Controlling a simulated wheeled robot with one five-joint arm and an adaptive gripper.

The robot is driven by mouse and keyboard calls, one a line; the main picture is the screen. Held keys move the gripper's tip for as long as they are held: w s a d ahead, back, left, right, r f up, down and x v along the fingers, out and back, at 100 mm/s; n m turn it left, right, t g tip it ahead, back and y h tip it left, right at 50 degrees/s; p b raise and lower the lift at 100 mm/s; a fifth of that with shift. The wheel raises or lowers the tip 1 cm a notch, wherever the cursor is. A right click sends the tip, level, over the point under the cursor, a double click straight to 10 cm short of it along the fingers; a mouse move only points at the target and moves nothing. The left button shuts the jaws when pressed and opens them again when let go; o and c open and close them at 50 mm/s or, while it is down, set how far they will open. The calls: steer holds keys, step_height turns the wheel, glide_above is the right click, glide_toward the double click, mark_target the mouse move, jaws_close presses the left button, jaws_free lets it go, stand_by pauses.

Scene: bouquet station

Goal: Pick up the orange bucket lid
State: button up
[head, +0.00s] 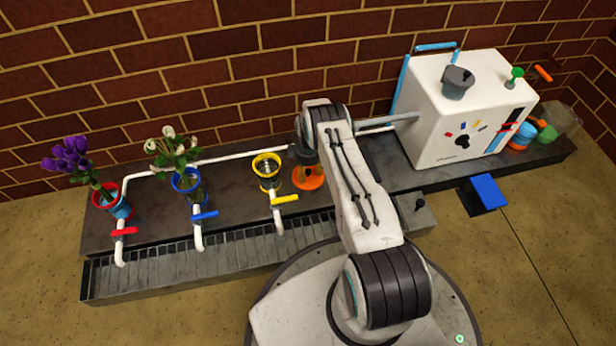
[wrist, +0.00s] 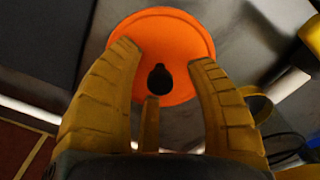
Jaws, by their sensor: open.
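The orange bucket lid (head: 308,178) lies on the dark counter, to the right of the yellow-rimmed bucket. In the wrist view the orange lid (wrist: 163,30) is a round disc with a dark knob or hole (wrist: 160,78) near its middle. My gripper (wrist: 165,60) is open, its yellow fingers spread on either side of the dark part, over the lid. In the head view my gripper (head: 306,160) is just above the lid, and my arm hides part of the area. I cannot tell whether the fingers touch the lid.
A yellow-rimmed bucket (head: 267,168) stands close to the left. Blue (head: 187,182) and red (head: 116,206) buckets with flowers stand further left, by pipes with coloured valve handles. A white machine (head: 462,110) stands on the right. A blue pedal (head: 488,191) is on the floor.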

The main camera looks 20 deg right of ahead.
jaws_close()
stand_by(0.5)
steer(key=shift+r, duration=0.15)
